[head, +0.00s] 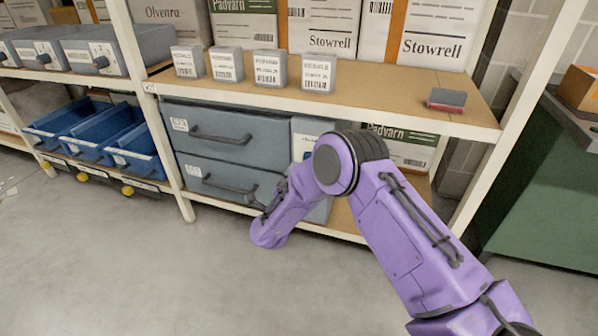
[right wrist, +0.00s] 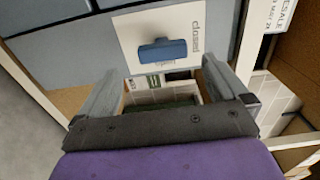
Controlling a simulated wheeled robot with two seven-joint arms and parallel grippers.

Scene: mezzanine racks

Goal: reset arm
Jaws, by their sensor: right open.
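My right arm comes in from the right in the head view and bends down in front of the lower shelf. Its gripper is mostly hidden there behind the purple forearm. In the right wrist view my right gripper (right wrist: 160,78) is open, with its two grey fingers spread apart and nothing held between them. A blue handle (right wrist: 163,51) on a pale plate (right wrist: 128,29) marked "closed" lies just beyond the fingertips, apart from them. The plate is on a grey-blue cabinet front. My left gripper is not in view.
Two grey drawers (head: 222,133) sit left of my arm under the shelf board (head: 390,105). Several small grey boxes and a dark red-grey block (head: 446,100) stand on that board. Blue bins (head: 92,132) are at left. White rack posts flank the bay; the floor in front is clear.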

